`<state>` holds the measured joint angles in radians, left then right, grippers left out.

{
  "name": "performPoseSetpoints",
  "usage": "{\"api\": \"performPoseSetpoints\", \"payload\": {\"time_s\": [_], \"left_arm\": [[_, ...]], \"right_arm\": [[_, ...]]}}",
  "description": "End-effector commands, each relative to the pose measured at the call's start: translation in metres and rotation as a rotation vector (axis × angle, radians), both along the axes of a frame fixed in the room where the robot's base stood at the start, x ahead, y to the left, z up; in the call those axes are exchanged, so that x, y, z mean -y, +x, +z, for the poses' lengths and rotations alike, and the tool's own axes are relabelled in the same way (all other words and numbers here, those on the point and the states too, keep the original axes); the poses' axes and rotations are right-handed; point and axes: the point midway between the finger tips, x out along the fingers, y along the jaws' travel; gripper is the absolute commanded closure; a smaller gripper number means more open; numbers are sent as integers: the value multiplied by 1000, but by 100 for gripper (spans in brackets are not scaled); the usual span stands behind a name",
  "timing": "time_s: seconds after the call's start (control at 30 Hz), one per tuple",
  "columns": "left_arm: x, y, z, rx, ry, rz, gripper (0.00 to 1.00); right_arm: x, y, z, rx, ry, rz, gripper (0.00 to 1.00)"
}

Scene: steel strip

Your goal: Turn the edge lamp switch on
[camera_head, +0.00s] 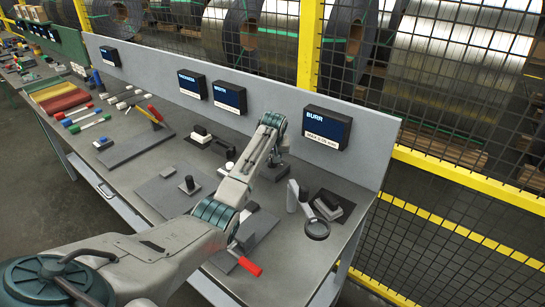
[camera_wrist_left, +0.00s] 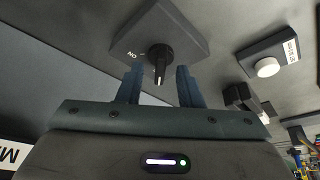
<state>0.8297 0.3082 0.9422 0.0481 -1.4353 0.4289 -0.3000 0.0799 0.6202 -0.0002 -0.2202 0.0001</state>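The lamp switch is a black rotary knob (camera_wrist_left: 159,58) on a grey square plate (camera_wrist_left: 150,28), near the top of the left wrist view. The white mark on the knob points down in that view; the ON label is to its left on the plate. My left gripper (camera_wrist_left: 158,84) is open, with one dark finger on each side of the knob's lower end. I see no clear contact. In the head view my left gripper (camera_head: 276,153) is over the bench, with the switch largely hidden beneath it. My right gripper is not in view.
A box with a white button (camera_wrist_left: 267,67) is right of the switch. A grey back panel (camera_head: 370,145) with dark signs, one reading BURR (camera_head: 327,127), rises behind the bench. A magnifier (camera_head: 316,229) and a red-handled tool (camera_head: 249,266) lie nearby.

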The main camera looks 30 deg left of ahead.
Motion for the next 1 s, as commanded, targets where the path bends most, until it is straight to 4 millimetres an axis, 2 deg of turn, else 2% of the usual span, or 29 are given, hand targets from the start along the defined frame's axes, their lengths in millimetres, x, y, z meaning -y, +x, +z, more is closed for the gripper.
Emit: {"api": "performPoseSetpoints", "payload": {"time_s": [0.2,0.53,0.57,0.7,0.73,1.0], "left_arm": [[-4,6,-15,1,1,0,67],[-5,6,-19,2,1,0,67],[-5,6,-19,2,1,0,69],[-5,7,-19,2,1,0,97],[-5,6,-18,2,1,0,100],[-5,6,-18,1,0,-11,100]], "right_arm": [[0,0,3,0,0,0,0],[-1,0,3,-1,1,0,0],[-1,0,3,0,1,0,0],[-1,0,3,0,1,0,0],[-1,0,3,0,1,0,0],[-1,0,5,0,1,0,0]]}}
